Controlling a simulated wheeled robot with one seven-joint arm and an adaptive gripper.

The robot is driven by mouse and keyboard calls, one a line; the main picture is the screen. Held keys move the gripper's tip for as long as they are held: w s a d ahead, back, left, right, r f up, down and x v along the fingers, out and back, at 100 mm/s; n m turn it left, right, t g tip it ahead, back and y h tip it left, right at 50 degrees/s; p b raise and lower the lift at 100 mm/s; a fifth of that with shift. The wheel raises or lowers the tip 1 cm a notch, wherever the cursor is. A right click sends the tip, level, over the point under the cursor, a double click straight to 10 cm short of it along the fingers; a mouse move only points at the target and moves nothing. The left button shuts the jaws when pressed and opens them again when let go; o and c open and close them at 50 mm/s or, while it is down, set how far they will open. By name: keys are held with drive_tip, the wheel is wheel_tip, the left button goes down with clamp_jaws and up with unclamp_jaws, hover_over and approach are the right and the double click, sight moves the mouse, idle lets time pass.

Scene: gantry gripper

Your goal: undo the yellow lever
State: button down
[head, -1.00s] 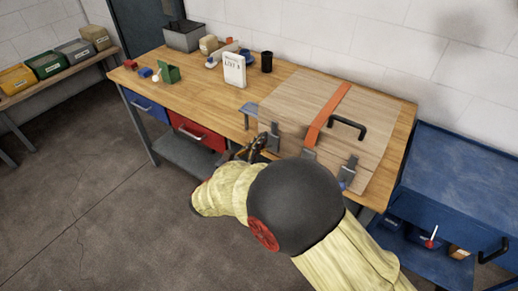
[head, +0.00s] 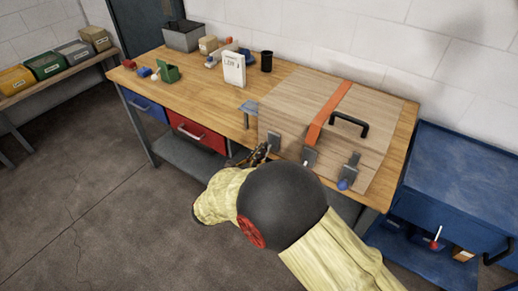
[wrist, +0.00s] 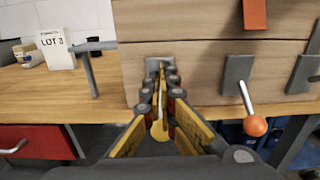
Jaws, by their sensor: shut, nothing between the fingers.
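A wooden box (head: 378,150) with an orange strap stands on the workbench; its front also shows in the wrist view (wrist: 200,85). The yellow lever's knob (wrist: 160,133) shows low in the wrist view, between the finger lines, with a thin rod running up toward the left latch plate (wrist: 153,62). The fingers hide much of that lever. My gripper (wrist: 160,75) is shut and empty in front of this plate; I cannot tell whether it touches the lever. In the head view my gripper (head: 255,156) is at the box's left front, partly hidden by my arm.
An orange-knobbed lever (wrist: 256,126) hangs tilted at the middle latch; a blue knob (head: 344,184) is at the right latch. A grey bracket (wrist: 92,70) stands left of the box. The workbench (head: 200,90) holds a white card (head: 234,68). A blue cabinet (head: 455,165) stands right.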

drive_tip(key=r+p+v, duration=0.1)
drive_tip(key=p+v, duration=0.2)
drive_tip(key=v, duration=0.6)
drive_tip(key=shift+r, duration=0.25)
drive_tip(key=shift+a, duration=0.1)
idle(0.7)
